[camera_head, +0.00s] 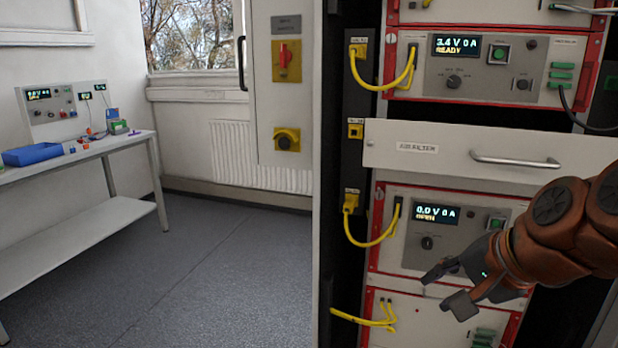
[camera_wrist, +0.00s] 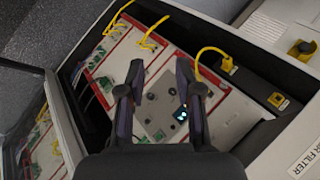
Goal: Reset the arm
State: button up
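My arm (camera_head: 565,225) is brown and reaches in from the right edge of the head view, in front of the rack. My gripper (camera_head: 447,290) is in front of the lower cycler unit, its fingers apart with nothing between them. In the wrist view my gripper (camera_wrist: 162,88) is open and empty, with a grey unit panel behind the gap. The lower unit (camera_head: 388,258) has a display (camera_head: 436,214) reading "0.0 V 0 A OPEN". My arm hides part of this unit's right side.
A drawer marked AIR FILTER (camera_head: 390,148) with a bar handle (camera_head: 515,160) sits above the lower unit. The upper unit (camera_head: 415,80) reads "3.4 V 0 A READY". Yellow cables (camera_head: 375,240) loop at the left. A bench (camera_head: 80,155) with a blue tray (camera_head: 33,154) stands far left; the floor (camera_head: 220,265) between is clear.

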jog(key=s+a+f+n+g+h, duration=0.1)
jog(key=s+a+f+n+g, duration=0.1)
jog(key=s+f+n+g, duration=0.3)
jog(key=s+a+f, duration=0.2)
jog(key=s+f, duration=0.1)
jog(key=f, duration=0.5)
jog(key=s+d+f+n+g+h, duration=0.25)
jog(key=s+f+n+g, duration=0.4)
jog(key=s, duration=0.65)
notch_tip(320, 180, up, 13)
jog(key=w+m+t+p, duration=0.1)
jog(key=t+p, duration=0.1)
jog(key=p, duration=1.1)
jog(key=shift+w+a+r+t+p, duration=0.15)
jog(key=shift+w+t+p, duration=0.1)
jog(key=shift+t+p, duration=0.1)
